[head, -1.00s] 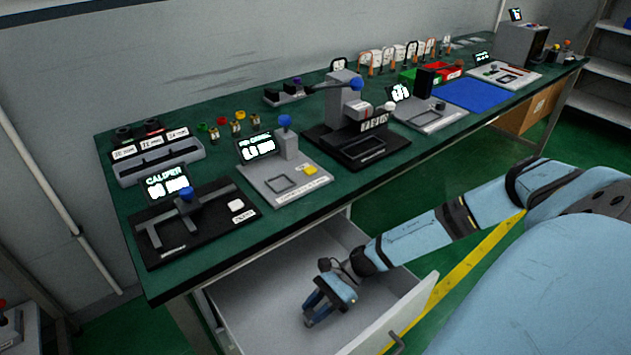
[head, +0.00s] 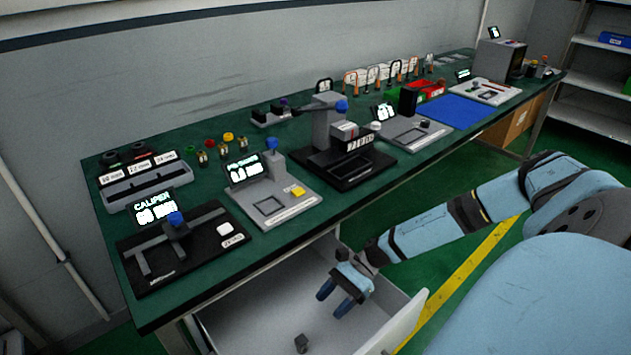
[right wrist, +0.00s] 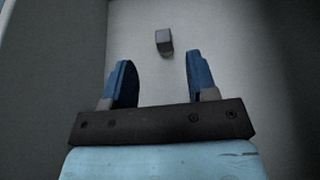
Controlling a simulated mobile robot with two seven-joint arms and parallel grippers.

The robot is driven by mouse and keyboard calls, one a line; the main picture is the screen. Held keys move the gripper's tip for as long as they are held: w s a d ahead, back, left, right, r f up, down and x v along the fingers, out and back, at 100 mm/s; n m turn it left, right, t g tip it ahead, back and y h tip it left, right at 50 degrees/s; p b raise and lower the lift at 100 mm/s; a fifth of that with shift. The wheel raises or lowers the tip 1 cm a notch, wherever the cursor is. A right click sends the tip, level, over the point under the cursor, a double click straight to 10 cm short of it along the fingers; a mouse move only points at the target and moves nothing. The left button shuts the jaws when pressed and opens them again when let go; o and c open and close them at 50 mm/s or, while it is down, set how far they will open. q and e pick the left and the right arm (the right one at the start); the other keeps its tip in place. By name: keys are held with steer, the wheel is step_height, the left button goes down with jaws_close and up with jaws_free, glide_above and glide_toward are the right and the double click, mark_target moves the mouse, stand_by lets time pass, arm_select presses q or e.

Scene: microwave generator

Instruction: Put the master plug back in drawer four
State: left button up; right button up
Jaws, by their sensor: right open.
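The master plug, a small dark grey block (head: 301,343), lies on the floor of the open drawer (head: 262,300) under the bench. In the right wrist view the plug (right wrist: 164,41) is beyond the fingertips, apart from both. My right gripper (head: 340,297) is open and empty, over the drawer, up and to the right of the plug in the head view. Its two blue fingers (right wrist: 158,80) show in the right wrist view with a clear gap between them. The drawer's number does not show. My left gripper is not in view.
The green bench top (head: 215,275) overhangs the drawer. It carries a caliper station (head: 175,245), a gauge station with a yellow button (head: 270,200) and a black press-like device (head: 345,160). A blue mat (head: 447,111) lies farther right. The drawer floor around the plug is clear.

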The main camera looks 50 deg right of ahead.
steer(key=shift+v, duration=1.8)
